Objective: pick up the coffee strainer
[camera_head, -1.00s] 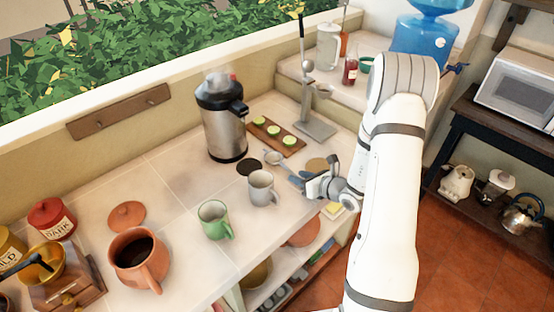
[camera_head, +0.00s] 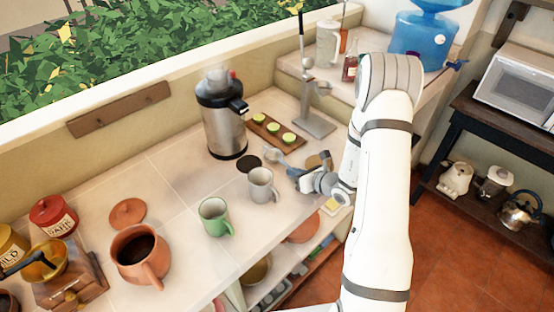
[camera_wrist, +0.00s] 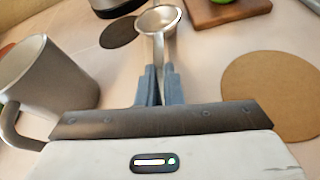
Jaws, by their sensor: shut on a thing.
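The coffee strainer (camera_wrist: 160,19) is a small metal cup on a handle. In the wrist view its handle runs down between the fingers of my gripper (camera_wrist: 155,88), which are shut on it. In the head view my gripper (camera_head: 293,171) is low over the counter, right of the grey mug, and the strainer (camera_head: 271,155) points away from it to the upper left. I cannot tell whether the strainer is clear of the counter. The fingers hide part of the handle.
A grey mug (camera_head: 262,186) stands close to the left of my gripper. A cork mat (camera_wrist: 272,93) lies to the right.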

